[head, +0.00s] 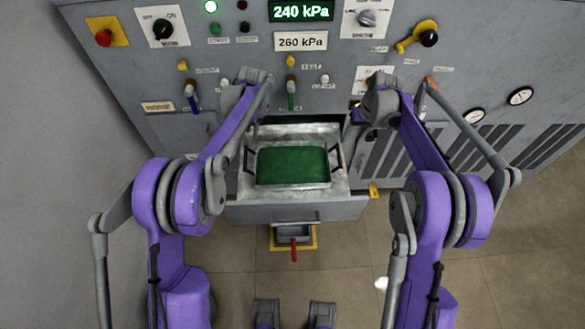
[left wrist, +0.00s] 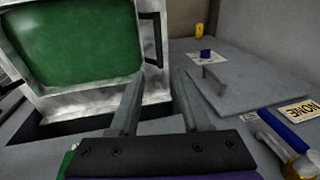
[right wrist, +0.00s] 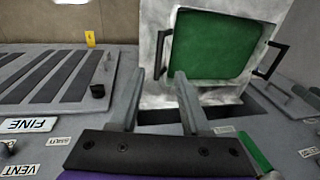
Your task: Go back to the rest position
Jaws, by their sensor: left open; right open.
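My left gripper (left wrist: 159,75) is open and empty in the left wrist view, its two fingers apart. The tray with the green bottom (left wrist: 75,45) and one black handle show beyond it at the left. My right gripper (right wrist: 160,73) is open and empty in the right wrist view, with the green tray (right wrist: 212,45) beyond it at the right. In the head view both arms reach forward to the panel, and their fingers are hard to make out. There the green tray (head: 292,166) with two black handles lies in a pulled-out drawer (head: 340,188), between my arms.
The grey control panel (head: 230,60) carries knobs, levers and a display (head: 301,11) reading 240 kPa, above a 260 kPa label (head: 300,41). A red-handled pedal (head: 294,249) on a yellow plate is below the drawer. Vents and gauges (head: 520,96) are at right.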

